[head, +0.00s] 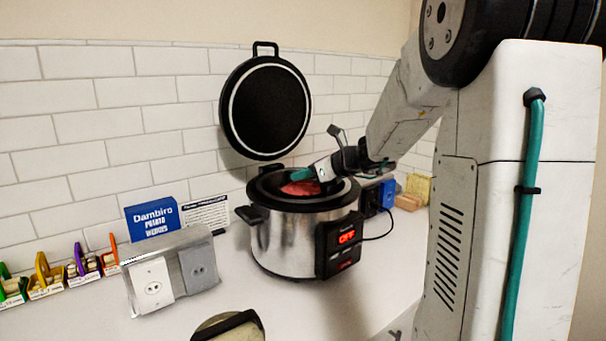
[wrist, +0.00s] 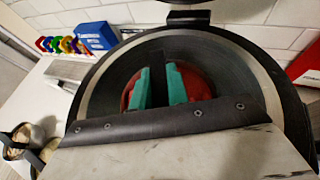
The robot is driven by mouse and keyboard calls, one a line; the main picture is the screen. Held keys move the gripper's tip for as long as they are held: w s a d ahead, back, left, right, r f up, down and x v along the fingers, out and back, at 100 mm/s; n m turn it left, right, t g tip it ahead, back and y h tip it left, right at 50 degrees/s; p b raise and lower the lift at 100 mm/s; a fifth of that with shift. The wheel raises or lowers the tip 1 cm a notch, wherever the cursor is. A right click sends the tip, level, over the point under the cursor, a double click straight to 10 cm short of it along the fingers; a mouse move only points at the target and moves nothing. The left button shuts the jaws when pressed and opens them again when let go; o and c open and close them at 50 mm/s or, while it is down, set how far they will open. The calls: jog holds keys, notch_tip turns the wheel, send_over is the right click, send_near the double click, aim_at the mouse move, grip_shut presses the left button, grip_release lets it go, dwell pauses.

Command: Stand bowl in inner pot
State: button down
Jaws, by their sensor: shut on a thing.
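The inner pot (wrist: 252,70) is the dark round well of a silver multicooker (head: 285,240), whose hinged lid (head: 266,108) stands open. A reddish bowl (head: 300,188) shows inside the pot's opening. In the wrist view the bowl (wrist: 198,82) lies inside the dark rim, partly hidden by my fingers. My gripper (head: 304,174) reaches down into the pot from the right. Its teal fingertips (wrist: 160,88) are close together at the bowl, shut on it. The bowl's lower part and the pot floor are hidden, so I cannot tell whether it touches the bottom.
A round item (head: 230,327) is at the front edge. A cable and small blocks (head: 408,201) lie right.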

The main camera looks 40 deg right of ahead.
jog(key=shift+f, duration=0.5)
jog(key=c, duration=1.4)
grip_release()
jog(key=shift+o, duration=0.2)
jog(key=shift+r, duration=0.1)
